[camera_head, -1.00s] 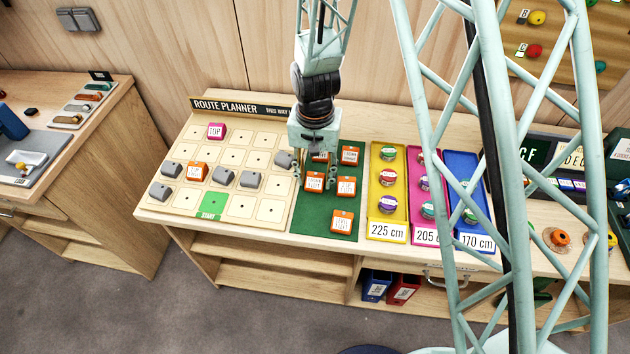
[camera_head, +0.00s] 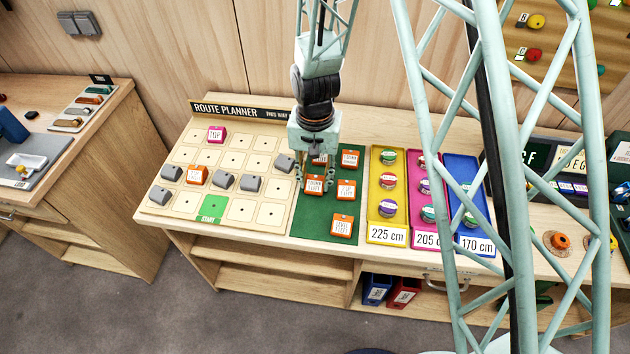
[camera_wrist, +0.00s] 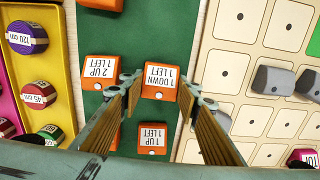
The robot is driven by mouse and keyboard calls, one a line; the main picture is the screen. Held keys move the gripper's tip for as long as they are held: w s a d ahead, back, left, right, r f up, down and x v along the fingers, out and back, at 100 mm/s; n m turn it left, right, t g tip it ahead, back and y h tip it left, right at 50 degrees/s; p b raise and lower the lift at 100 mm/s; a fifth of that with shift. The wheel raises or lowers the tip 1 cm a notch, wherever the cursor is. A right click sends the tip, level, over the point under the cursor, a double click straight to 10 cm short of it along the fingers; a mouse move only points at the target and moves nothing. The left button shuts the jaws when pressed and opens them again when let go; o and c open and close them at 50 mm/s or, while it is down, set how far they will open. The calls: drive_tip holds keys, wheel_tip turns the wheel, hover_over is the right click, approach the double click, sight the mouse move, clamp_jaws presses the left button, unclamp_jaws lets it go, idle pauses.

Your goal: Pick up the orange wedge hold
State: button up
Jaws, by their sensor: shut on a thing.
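My gripper (camera_head: 315,186) is down at the green mat (camera_head: 299,226), its fingers shut on the sides of an orange wedge hold (camera_head: 314,184). In the wrist view the fingertips (camera_wrist: 159,82) flank this wedge, whose white label reads "1 DOWN 1 LEFT" (camera_wrist: 158,76). It appears to be at mat level; I see no clear gap beneath it. Other orange wedges stand on the mat: one right beside it (camera_head: 346,189), one behind that (camera_head: 350,158), one at the front (camera_head: 342,225), and one partly hidden behind my gripper (camera_head: 320,159).
The route planner board (camera_head: 240,216) lies left of the mat with grey wedges (camera_head: 250,183), an orange wedge (camera_head: 197,174) and a pink "TOP" block (camera_head: 216,134). Yellow (camera_head: 388,225), pink and blue trays of round holds stand to the right. Neighbouring wedges are close.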

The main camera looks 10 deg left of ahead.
sight(315, 180)
drive_tip(key=shift+r+p, duration=0.45)
drive_tip(key=shift+r, duration=4.35)
